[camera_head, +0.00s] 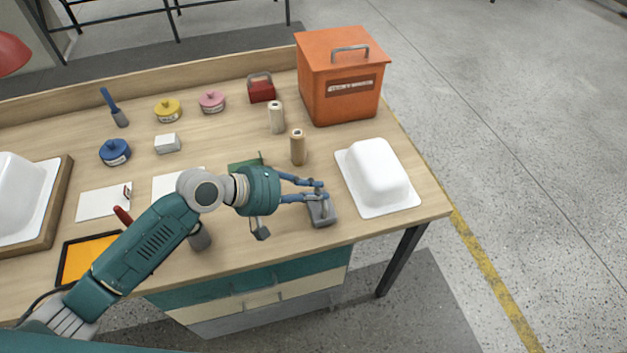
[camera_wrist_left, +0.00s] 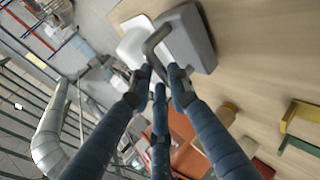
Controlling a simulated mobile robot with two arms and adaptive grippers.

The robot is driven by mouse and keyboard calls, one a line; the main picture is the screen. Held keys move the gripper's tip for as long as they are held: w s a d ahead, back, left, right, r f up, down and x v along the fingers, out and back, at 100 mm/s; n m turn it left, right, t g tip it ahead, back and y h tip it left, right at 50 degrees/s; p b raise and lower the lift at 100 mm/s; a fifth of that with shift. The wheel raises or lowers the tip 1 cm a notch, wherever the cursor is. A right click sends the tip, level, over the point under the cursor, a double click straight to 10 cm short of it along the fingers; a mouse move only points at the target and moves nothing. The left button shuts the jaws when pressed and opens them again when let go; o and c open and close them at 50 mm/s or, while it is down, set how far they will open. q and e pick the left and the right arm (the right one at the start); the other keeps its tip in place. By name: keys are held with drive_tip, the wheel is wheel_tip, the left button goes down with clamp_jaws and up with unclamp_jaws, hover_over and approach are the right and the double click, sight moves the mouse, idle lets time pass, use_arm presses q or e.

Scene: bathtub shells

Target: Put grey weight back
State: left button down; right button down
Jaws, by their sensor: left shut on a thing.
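The grey weight (camera_head: 322,213) is a block with a handle near the table's front right, left of the right-hand white shell. My left gripper (camera_head: 322,190) is shut on its handle, with the fingers coming in from the left. In the left wrist view the weight (camera_wrist_left: 190,42) and its bent handle (camera_wrist_left: 151,48) show at the fingertips. I cannot tell whether its base touches the table. My right gripper is not in view.
An orange box (camera_head: 340,85) stands behind. Two cylinders (camera_head: 298,148) (camera_head: 276,118) stand farther back. A small grey-ended thing (camera_head: 262,233) and a dark grey block (camera_head: 200,238) sit by my arm.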

use_arm(q)
drive_tip(key=shift+w+f, duration=0.1)
drive_tip(key=shift+f, duration=0.15)
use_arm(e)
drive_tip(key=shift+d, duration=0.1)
use_arm(q)
drive_tip(key=c, duration=2.1)
unclamp_jaws()
drive_tip(key=shift+f, duration=0.3)
drive_tip(key=o, duration=0.5)
drive_tip(key=shift+c, duration=0.2)
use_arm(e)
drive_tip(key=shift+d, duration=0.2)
use_arm(q)
drive_tip(key=shift+r, duration=0.15)
